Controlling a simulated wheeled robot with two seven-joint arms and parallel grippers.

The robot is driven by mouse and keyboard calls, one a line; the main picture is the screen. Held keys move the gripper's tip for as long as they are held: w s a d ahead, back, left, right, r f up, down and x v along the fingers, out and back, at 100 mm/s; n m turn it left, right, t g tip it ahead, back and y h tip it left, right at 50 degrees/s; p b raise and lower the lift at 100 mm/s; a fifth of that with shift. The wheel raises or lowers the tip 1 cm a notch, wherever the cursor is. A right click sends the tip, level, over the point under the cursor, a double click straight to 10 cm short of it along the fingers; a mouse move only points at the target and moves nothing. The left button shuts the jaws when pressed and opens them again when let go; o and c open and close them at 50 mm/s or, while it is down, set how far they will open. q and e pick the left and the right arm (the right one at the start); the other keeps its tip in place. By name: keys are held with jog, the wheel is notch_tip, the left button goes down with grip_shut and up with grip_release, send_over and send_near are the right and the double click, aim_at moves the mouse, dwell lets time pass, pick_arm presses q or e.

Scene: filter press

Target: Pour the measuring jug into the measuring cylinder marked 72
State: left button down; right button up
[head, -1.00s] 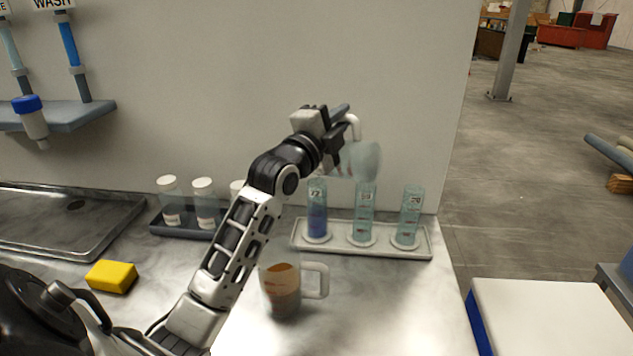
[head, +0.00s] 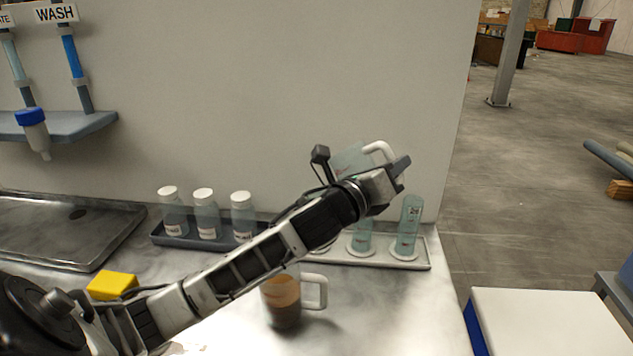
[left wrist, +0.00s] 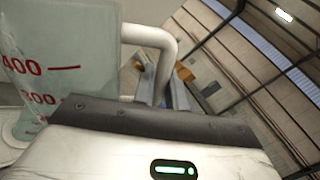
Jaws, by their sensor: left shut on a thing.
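My left gripper (head: 398,172) is shut on the white handle of the clear measuring jug (head: 349,160), up against the pale wall. The jug shows close in the left wrist view (left wrist: 75,62), with red 400 and 300 marks; it looks close to upright, slightly tilted. I cannot make out liquid in it. My arm hides most of the jug's lower part and the left cylinder, which read 72 earlier and held blue liquid. The middle cylinder (head: 362,236) and right cylinder (head: 410,218) stand on the white tray (head: 425,255). My right gripper is out of view.
A second jug (head: 283,302) with brown contents stands on the counter beneath my forearm. Several white-capped bottles (head: 205,213) stand in a dark rack behind. A yellow sponge (head: 112,285) and metal sink tray (head: 75,235) lie left. The counter's front right is clear.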

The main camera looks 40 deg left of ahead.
pick_arm(q)
jog(key=d+f+m+g, duration=0.1)
jog(key=d+f+m, duration=0.3)
jog(key=m, duration=0.3)
jog(key=shift+w+d+f+m+h+p, duration=0.2)
jog(key=shift+w+f+m+h+p, duration=0.1)
jog(key=shift+p, duration=0.1)
jog(key=shift+s, duration=0.1)
dwell(0.3)
